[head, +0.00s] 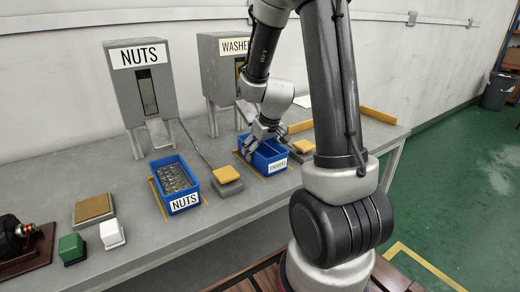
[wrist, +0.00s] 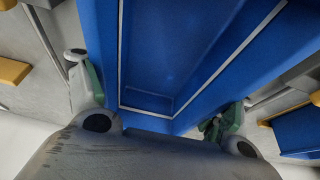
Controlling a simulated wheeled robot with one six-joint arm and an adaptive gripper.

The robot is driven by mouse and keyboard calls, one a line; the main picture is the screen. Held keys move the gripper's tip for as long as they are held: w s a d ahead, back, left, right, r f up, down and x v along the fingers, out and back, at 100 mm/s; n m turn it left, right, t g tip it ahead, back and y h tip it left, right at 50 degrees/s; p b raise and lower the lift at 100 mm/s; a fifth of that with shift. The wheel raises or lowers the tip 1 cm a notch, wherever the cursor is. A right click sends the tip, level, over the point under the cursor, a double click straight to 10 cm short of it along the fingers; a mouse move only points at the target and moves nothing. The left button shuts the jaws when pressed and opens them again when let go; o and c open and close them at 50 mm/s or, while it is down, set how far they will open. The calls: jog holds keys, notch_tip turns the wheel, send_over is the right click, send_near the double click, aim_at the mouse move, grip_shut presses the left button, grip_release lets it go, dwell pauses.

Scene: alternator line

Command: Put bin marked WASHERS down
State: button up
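The blue bin marked WASHERS (head: 262,163) stands at the table place below the WASHERS dispenser, inside a yellow outline; its front label is small and blurred. I cannot tell whether its base touches the table. My gripper (head: 262,138) is at its back side. In the wrist view the bin (wrist: 180,55) fills the middle, its inside plain blue and empty where visible. The label side is hidden in the wrist view.
The blue NUTS bin (head: 172,187), full of nuts, stands to the left. Yellow-topped blocks (head: 227,174) stand beside the bins. The NUTS dispenser (head: 140,80) and WASHERS dispenser (head: 222,70) stand behind. Green (head: 71,247) and white (head: 112,233) blocks are at the front left.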

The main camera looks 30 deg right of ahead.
jog(key=o, duration=0.3)
jog(key=v, duration=1.2)
jog(key=s+a+r, duration=0.2)
jog(key=s+r, duration=0.2)
jog(key=s, duration=0.5)
jog(key=s+a+r, duration=0.3)
jog(key=s+r, duration=0.1)
jog(key=s, duration=0.6)
jog(key=shift+s+r, duration=0.15)
jog(key=shift+r, duration=0.2)
